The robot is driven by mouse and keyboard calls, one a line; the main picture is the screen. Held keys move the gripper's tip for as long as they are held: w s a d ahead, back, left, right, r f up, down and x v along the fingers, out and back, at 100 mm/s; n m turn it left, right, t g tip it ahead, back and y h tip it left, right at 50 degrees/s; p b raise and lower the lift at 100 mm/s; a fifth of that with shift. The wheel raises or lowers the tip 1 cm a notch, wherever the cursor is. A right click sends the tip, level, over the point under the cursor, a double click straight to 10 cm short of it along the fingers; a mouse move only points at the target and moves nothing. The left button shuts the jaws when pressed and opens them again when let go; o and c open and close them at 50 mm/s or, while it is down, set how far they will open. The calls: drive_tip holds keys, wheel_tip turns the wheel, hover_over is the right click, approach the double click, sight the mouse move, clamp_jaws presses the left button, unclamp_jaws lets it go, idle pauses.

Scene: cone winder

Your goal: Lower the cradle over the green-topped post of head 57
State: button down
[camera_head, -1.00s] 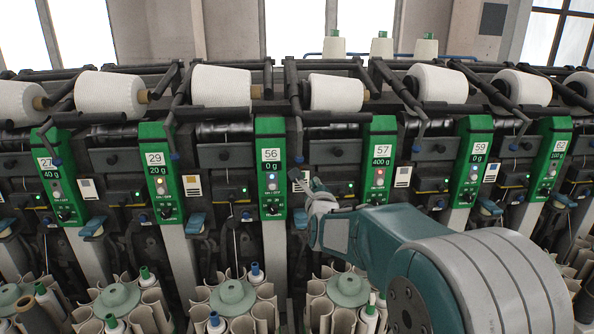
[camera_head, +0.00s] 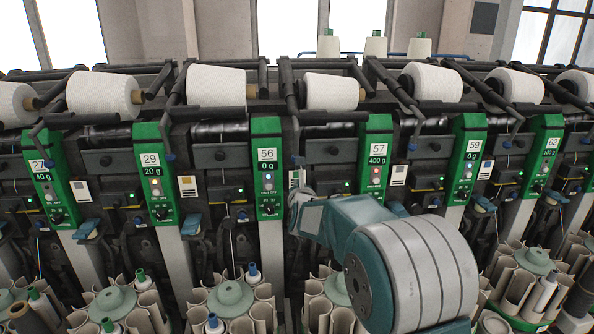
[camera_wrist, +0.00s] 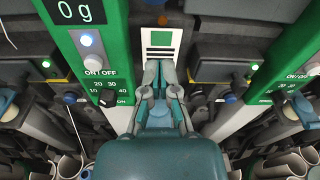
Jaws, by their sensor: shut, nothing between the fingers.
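Head 57's green-topped post (camera_head: 377,165), marked 57 and 400 g with a red light, stands right of centre in the head view. A dark cradle arm (camera_head: 293,108) with a blue knob at its lower end hangs left of it, beside a white yarn cone (camera_head: 330,92). I cannot tell for sure that this is head 57's cradle. My gripper (camera_head: 298,190) is between the posts of heads 56 and 57, below the knob and apart from it. In the wrist view my gripper (camera_wrist: 159,72) is shut and empty, just below a white card with a green square (camera_wrist: 160,41).
Head 56's green post (camera_head: 267,170), marked 0 g, stands close left of my gripper; it also fills the left of the wrist view (camera_wrist: 85,45). Green posts, dark arms and cones continue both ways. Tube magazines (camera_head: 232,298) stand below.

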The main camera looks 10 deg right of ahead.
drive_tip(key=shift+w+f, duration=0.2)
drive_tip(key=shift+w, duration=0.95)
drive_tip(key=shift+s+a+r, duration=0.1)
drive_tip(key=shift+s+r, duration=0.1)
drive_tip(key=shift+r, duration=0.8)
drive_tip(key=shift+s+a+r, duration=0.1)
drive_tip(key=shift+s+r, duration=0.1)
drive_tip(key=shift+r, duration=0.8)
